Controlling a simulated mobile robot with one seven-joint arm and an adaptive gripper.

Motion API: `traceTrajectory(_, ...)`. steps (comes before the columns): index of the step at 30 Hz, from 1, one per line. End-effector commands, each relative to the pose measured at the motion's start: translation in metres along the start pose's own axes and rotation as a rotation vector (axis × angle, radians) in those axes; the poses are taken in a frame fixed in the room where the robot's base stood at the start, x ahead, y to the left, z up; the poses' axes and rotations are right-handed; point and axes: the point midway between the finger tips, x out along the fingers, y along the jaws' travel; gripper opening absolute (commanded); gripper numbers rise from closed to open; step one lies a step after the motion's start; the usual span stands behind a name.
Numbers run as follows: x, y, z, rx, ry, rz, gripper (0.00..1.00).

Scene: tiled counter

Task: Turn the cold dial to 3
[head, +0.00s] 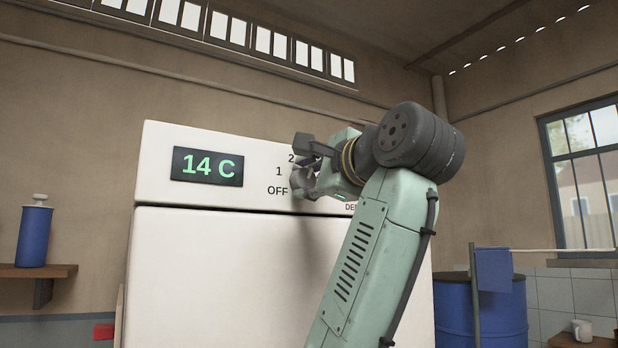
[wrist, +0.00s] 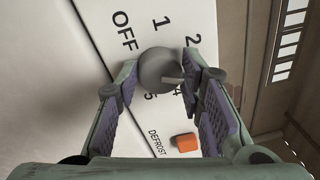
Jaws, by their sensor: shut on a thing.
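The cold dial (wrist: 158,66) is a round grey knob on the white fridge's top panel (head: 260,150). In the wrist view OFF, 1, 2, part of 4, and 5 show around it. The 3 is hidden behind my finger. A small ridge on the dial faces the 4 side, but its exact setting is hard to tell. My gripper (head: 300,166) is at the panel, with its purple-padded fingers on either side of the dial, shut on it.
A display (head: 208,166) on the panel reads 14 C. An orange defrost button (wrist: 184,143) sits near the dial, close to my right finger in the wrist view. A blue bottle (head: 35,232) stands on a shelf at left. A blue barrel (head: 452,305) stands at right.

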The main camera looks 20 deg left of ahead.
Motion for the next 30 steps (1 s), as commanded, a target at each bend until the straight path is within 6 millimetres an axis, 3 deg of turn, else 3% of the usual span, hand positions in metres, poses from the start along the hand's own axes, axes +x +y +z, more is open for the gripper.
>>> traceTrajectory(2,0.0,0.0,-0.001,0.0,0.001,0.0,0.07)
traceTrajectory(3,0.0,0.0,-0.001,0.0,0.001,0.0,0.37)
traceTrajectory(11,0.0,0.0,0.0,-0.001,0.0,0.0,0.55)
traceTrajectory(23,-0.006,0.0,0.0,-0.001,0.0,-0.001,0.55)
traceTrajectory(30,-0.052,-0.002,0.0,-0.002,0.0,-0.006,0.55)
